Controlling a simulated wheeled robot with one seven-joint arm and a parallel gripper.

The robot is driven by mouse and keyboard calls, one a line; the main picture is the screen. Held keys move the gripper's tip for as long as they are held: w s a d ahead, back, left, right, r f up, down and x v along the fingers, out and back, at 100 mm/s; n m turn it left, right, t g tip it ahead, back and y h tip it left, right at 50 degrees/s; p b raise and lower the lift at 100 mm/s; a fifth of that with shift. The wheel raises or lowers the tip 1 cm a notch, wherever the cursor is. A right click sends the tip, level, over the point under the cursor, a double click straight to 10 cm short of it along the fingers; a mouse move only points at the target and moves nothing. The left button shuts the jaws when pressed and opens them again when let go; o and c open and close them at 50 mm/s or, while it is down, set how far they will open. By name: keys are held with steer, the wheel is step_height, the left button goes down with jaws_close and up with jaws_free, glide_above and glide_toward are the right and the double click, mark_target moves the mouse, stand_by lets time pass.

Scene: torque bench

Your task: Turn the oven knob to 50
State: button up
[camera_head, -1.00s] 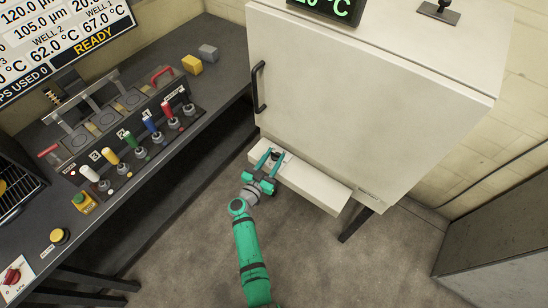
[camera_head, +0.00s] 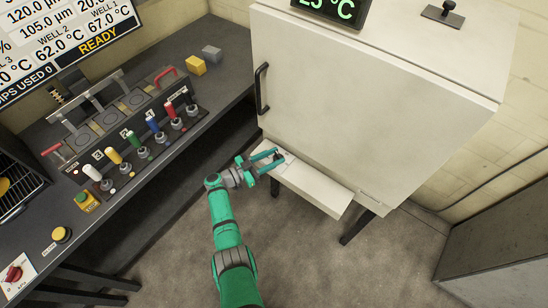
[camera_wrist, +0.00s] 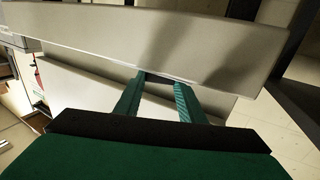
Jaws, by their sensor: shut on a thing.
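The oven (camera_head: 370,105) is a large pale cabinet with a black door handle (camera_head: 262,88). A pale control strip (camera_head: 312,188) juts out below its door. My gripper (camera_head: 277,157) is at the left end of this strip, shut on the oven knob, which the fingers hide. The gripper comes in from the left and is rolled over. In the wrist view my two teal fingers (camera_wrist: 160,82) reach to the pale strip, and the knob cannot be made out. The oven's green display (camera_head: 333,8) is cut off at the top and seems to read 25 °C.
A dark workbench (camera_head: 150,185) on the left carries a rack of coloured levers (camera_head: 130,140), a yellow block (camera_head: 195,65) and a grey block (camera_head: 211,53). A grey cabinet (camera_head: 500,250) stands at the lower right. The floor between is clear.

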steer(key=shift+w+a, duration=0.1)
steer(key=shift+a, duration=0.05)
steer(key=shift+r, duration=0.1)
stand_by(0.3)
steer(key=o, duration=1)
steer(key=shift+d, duration=0.2)
steer(key=shift+o, duration=0.2)
steer(key=shift+a, duration=0.15)
steer(key=v, duration=1)
steer(key=shift+a, duration=0.3)
